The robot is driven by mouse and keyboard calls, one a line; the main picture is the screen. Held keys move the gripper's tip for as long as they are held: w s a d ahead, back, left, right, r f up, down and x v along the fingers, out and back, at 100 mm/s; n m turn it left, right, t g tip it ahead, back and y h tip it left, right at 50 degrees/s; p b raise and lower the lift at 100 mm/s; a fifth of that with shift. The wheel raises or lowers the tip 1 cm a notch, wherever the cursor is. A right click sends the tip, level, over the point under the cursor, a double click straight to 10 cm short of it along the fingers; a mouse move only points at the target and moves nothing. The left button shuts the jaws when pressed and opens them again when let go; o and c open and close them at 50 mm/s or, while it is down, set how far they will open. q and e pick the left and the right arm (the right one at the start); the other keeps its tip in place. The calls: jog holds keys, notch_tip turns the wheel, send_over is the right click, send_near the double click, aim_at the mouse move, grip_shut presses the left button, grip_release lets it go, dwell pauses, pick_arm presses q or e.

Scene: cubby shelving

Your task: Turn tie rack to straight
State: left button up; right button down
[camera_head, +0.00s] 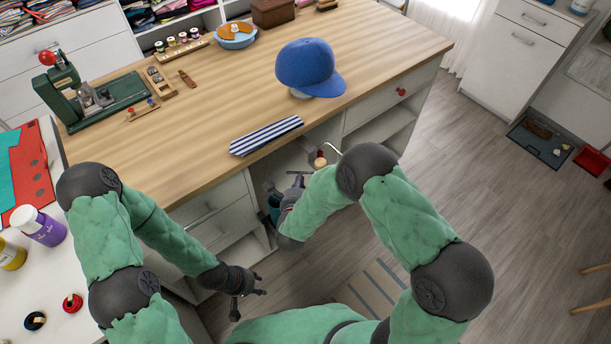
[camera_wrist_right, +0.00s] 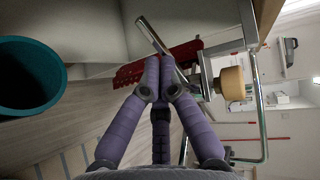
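The tie rack (camera_wrist_right: 254,110) is a bent metal bar frame with a round wooden knob (camera_wrist_right: 232,83), under the worktop edge in the right wrist view. In the head view its bar and knob (camera_head: 320,161) stick out below the worktop's front edge. A red patterned piece (camera_wrist_right: 185,58) is beside the rack's bars. My right gripper (camera_wrist_right: 158,68) has its purple fingertips close together at a metal bar; whether they grip it is unclear. In the head view it is just left of the rack (camera_head: 298,175). My left gripper (camera_head: 260,282) is low, apart from the rack, fingers spread and empty.
The wooden worktop (camera_head: 205,110) carries a striped tie (camera_head: 266,136), a blue cap (camera_head: 308,66) and a green press (camera_head: 85,95). A teal bin (camera_wrist_right: 28,75) stands close to my right gripper. Drawers and open cubbies lie below the worktop.

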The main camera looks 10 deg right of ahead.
jog(key=w+m+h, duration=0.1)
jog(key=h, duration=0.1)
jog(key=w+m+g+h+b, duration=0.1)
jog(key=m+h, duration=0.1)
jog(key=shift+w+a+g, duration=0.1)
jog(key=shift+w+g, duration=0.2)
jog(key=shift+w, duration=0.1)
dwell(0.6)
